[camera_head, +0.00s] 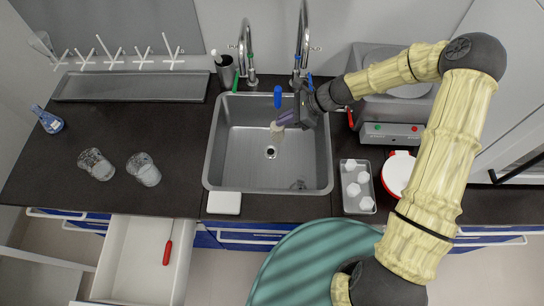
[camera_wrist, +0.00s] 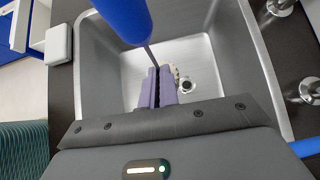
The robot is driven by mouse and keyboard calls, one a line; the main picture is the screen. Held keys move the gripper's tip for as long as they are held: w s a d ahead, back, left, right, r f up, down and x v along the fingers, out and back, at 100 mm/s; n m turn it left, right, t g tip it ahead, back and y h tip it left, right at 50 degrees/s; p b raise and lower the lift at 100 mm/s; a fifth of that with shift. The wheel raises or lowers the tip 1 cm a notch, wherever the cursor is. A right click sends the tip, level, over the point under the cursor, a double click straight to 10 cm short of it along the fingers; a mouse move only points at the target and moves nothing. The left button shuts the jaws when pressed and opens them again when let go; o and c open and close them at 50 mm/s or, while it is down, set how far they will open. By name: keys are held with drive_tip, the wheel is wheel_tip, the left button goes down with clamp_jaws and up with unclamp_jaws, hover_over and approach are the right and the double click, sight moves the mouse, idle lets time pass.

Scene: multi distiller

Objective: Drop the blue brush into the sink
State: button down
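The blue brush shows its blue handle (camera_head: 277,97) above my gripper (camera_head: 284,121) and a pale bristle head (camera_head: 277,130) just below the fingers. In the wrist view the blue handle (camera_wrist: 124,16) sticks up toward the camera, and its dark thin shaft runs down between the purple fingers (camera_wrist: 156,88). My gripper is shut on the shaft. The pale bristles (camera_wrist: 175,71) peek out beyond the fingertips. The steel sink (camera_head: 235,165) lies below, and the brush hangs over its basin, near the drain (camera_head: 271,152). The exact height above the bottom cannot be told.
Two taps (camera_head: 246,55) stand behind the sink. Two glass beakers (camera_head: 144,169) and a blue-labelled bottle (camera_head: 47,119) are on the left counter. A white block (camera_head: 224,203) sits at the sink's front edge. A tray of white pieces (camera_head: 350,206) is to the right. A drawer (camera_head: 130,265) is open.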

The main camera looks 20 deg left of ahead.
sight(281, 129)
drive_tip(key=shift+s+a, duration=0.1)
drive_tip(key=shift+s, duration=0.25)
drive_tip(key=shift+s+a, duration=0.15)
drive_tip(key=shift+s, duration=0.05)
wheel_tip(281, 129, down, 5)
drive_tip(key=b, duration=0.4)
drive_tip(key=shift+r, duration=0.2)
drive_tip(key=shift+w+f+b, duration=0.2)
drive_tip(key=shift+f+b, duration=0.5)
drive_tip(key=shift+b, duration=0.15)
drive_tip(key=shift+w, duration=0.1)
drive_tip(key=c, duration=1.6)
unclamp_jaws()
drive_tip(key=shift+a, duration=0.1)
drive_tip(key=b+v, duration=0.1)
drive_tip(key=v, duration=1.6)
drive_tip(key=shift+r, duration=0.3)
